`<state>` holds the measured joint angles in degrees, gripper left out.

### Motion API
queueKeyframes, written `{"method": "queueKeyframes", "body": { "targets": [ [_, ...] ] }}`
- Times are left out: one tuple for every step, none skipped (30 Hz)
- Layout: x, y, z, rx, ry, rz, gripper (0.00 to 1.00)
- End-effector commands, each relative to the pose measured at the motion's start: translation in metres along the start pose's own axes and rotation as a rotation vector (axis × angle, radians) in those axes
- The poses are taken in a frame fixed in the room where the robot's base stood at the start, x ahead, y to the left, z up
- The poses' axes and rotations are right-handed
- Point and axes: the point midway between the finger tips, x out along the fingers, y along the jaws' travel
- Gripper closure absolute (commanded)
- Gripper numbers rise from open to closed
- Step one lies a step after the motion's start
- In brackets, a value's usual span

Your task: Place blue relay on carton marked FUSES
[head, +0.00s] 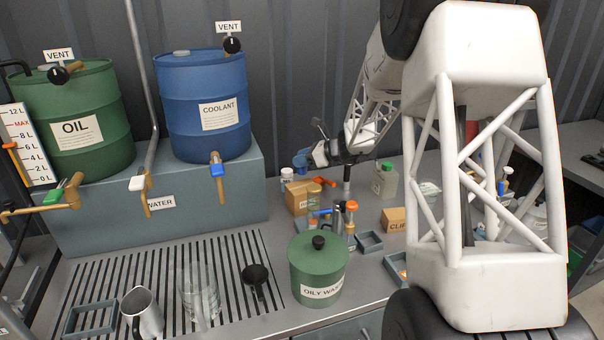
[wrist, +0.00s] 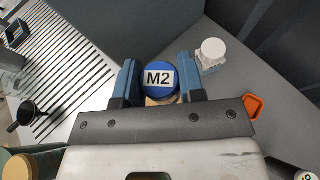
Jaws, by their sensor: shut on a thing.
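My gripper (wrist: 160,66) is shut on the blue relay (wrist: 158,82), a round blue piece whose top is marked M2, with one blue finger on each side. In the head view, the relay (head: 299,161) is at the tip of my gripper (head: 306,158), above a tan carton (head: 297,201). This carton has a label that is too small and partly hidden to read for sure. A bit of the tan carton (wrist: 163,101) shows under the relay in the wrist view. I cannot tell whether relay and carton touch.
A white-capped jar (wrist: 211,52) stands close to the right finger. An orange piece (wrist: 253,106) lies to the right. A carton marked CLIP (head: 393,219), a green OILY WASTE can (head: 318,268) and several tools stand nearer. The tank plinth (head: 230,205) is to the left.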

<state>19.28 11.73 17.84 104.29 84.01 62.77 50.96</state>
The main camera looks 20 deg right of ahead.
Motion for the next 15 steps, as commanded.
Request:
{"method": "queueKeyframes", "body": {
  "targets": [
    [0.0021,-0.0001,-0.005,0.001,0.0,0.0,0.88],
    [0.003,-0.0002,-0.0072,0.001,0.0,0.0,0.88],
    [0.0039,-0.0003,-0.0094,0.0,0.0,0.0,0.88],
    [0.0044,-0.0003,-0.0105,-0.001,0.0,0.0,0.88],
    [0.0047,-0.0003,-0.0112,-0.001,0.0,0.0,0.88],
    [0.0049,-0.0003,-0.0117,-0.001,0.0,0.0,0.88],
    [0.0049,-0.0003,-0.0117,-0.001,0.0,0.0,0.88],
    [0.0049,-0.0003,-0.0116,-0.001,0.0,0.0,0.88],
    [0.0049,-0.0002,-0.0116,-0.001,0.0,0.0,0.88],
    [0.0049,-0.0002,-0.0116,-0.001,0.0,0.0,0.88],
    [0.0048,-0.0002,-0.0116,-0.001,0.0,0.0,0.88],
    [0.0048,-0.0002,-0.0115,-0.001,0.0,0.0,0.88],
    [0.0049,-0.0002,-0.0116,-0.001,0.0,0.0,0.88],
    [0.005,-0.0002,-0.0118,-0.001,0.0,0.0,0.88],
    [0.0053,-0.0001,-0.0126,-0.001,0.0,0.0,0.88]
  ]
}}
